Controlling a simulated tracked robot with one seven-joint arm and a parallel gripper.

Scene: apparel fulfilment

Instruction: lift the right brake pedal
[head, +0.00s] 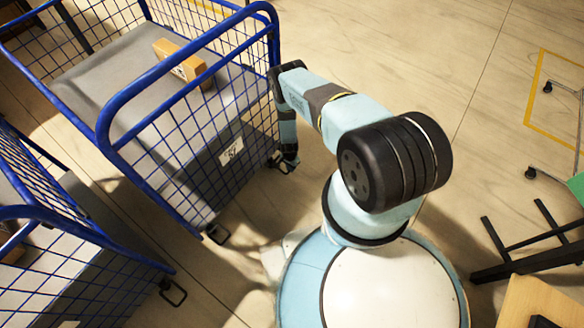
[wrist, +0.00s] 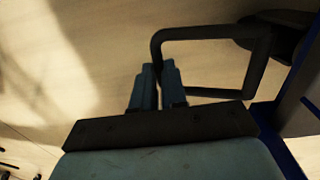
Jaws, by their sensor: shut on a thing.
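The right brake pedal is a dark loop at the base of the blue cage cart, low by the floor at the cart's right corner. In the wrist view the pedal (wrist: 210,33) is a black rounded frame, joined at right to a dark caster. My gripper (wrist: 158,68) is shut on the near left side of this frame, its two fingers close together around the bar. In the head view my gripper (head: 286,160) is at the cart's right corner, pointing down, and partly hides the pedal. The cart's left pedal (head: 217,233) stands out at its other front corner.
The blue wire cage cart (head: 190,122) has a grey base and holds a cardboard box (head: 181,62). A second blue cart (head: 75,265) stands at lower left, with its own pedal (head: 173,292). Black table legs (head: 515,245) stand at right.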

